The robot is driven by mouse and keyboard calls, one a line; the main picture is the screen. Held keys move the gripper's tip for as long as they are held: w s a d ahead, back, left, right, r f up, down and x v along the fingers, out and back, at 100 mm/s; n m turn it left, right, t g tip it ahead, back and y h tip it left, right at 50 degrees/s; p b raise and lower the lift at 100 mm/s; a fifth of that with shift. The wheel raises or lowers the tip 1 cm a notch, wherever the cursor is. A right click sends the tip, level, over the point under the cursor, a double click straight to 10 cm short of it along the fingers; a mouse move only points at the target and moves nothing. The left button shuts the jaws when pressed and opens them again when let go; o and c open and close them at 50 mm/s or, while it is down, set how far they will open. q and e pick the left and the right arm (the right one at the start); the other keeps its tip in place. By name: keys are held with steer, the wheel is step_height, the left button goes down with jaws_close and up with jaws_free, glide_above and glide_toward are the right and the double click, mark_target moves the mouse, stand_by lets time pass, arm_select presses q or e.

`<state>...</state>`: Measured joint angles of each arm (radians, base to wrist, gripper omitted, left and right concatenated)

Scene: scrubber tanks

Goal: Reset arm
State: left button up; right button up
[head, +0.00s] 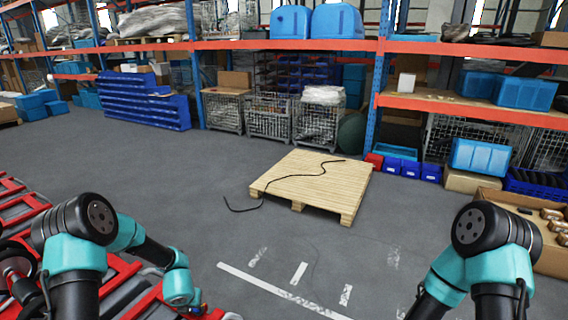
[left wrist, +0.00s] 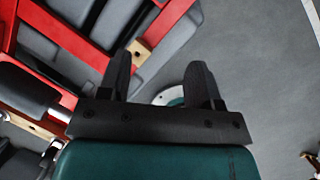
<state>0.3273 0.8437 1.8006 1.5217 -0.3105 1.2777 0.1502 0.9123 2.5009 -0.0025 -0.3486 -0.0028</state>
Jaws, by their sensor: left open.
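My left arm (head: 100,250) comes in from the left in the head view, bent over the red rack. The jaws of my left gripper (left wrist: 162,85) show in the left wrist view. Its two black fingers stand apart with nothing held between them. Behind the fingers are the red frame and the grey floor. My right arm (head: 490,250) shows at the lower right of the head view. Its gripper is outside the frame.
A red rack (head: 120,275) with dark slats lies under my left arm. A wooden pallet (head: 315,182) with a black cable stands mid-floor. An open cardboard box (head: 500,200) is beside my right arm. Shelving lines the back.

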arm_select(q)
steer(key=s+d+f+m+g+h, duration=0.1)
steer(key=s+d+m, duration=0.4)
steer(key=m, duration=0.7)
steer(key=s+d+f+m+g+h, duration=0.1)
steer(key=s+d+m, duration=0.4)
steer(key=s+m, duration=0.5)
steer(key=s+d+f+m+g+h, duration=0.1)
steer(key=s+d+m+h, duration=0.2)
steer(key=m, duration=1)
steer(key=s+d, duration=0.2)
steer(key=s, duration=0.2)
steer(key=shift+s+f+m, duration=0.25)
steer(key=shift+m, duration=0.05)
